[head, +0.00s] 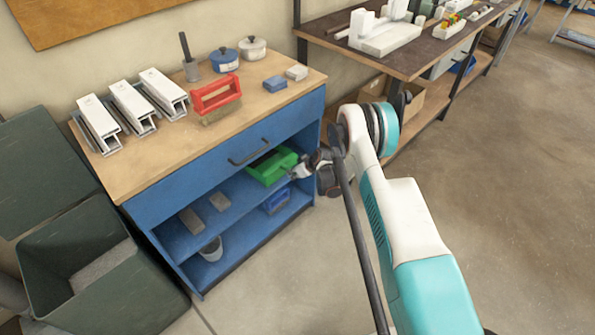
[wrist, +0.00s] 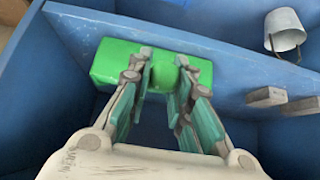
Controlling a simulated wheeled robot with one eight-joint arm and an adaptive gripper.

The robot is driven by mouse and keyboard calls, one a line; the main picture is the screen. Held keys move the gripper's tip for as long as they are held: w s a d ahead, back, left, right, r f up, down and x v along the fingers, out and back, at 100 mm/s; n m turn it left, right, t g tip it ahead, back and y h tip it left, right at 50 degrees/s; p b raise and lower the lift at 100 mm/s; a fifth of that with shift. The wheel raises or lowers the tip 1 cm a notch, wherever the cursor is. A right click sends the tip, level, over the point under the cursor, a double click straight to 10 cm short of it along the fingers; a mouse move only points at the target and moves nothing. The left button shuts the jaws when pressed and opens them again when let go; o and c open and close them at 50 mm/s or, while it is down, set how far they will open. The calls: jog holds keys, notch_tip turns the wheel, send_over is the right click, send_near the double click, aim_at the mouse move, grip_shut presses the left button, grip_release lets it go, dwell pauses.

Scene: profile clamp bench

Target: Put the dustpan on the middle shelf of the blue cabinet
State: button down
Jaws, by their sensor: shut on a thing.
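The green dustpan (head: 272,167) is at the right part of the blue cabinet's opening, level with the middle shelf (head: 228,207). In the wrist view, the dustpan (wrist: 112,65) lies across the fingertips with the blue shelf board behind it. My gripper (head: 298,170) reaches in from the right and is shut on the dustpan's handle; in the wrist view its fingers (wrist: 165,72) stand on both sides of the handle. I cannot tell if the dustpan touches the shelf. The blue cabinet (head: 225,165) has a closed drawer above the opening.
Two grey blocks (head: 191,220) lie on the middle shelf at left. A grey bucket (head: 211,250) and a blue bin (head: 277,201) are on the bottom shelf. A green bin (head: 80,265) stands left.

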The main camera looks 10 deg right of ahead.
dwell(0.4)
jog(key=c, duration=1.4)
grip_release()
jog(key=shift+o, duration=0.4)
jog(key=o, duration=1.3)
jog(key=shift+s, duration=0.1)
jog(key=shift+s+d+r, duration=0.6)
jog(key=shift+s+d, duration=0.45)
jog(key=shift+s, duration=0.45)
jog(key=shift+s+d+r, duration=0.55)
jog(key=shift+s+d, duration=0.5)
jog(key=shift+s, duration=0.4)
jog(key=shift+s+d+r, duration=0.6)
jog(key=shift+s+d, duration=0.45)
jog(key=shift+s, duration=0.45)
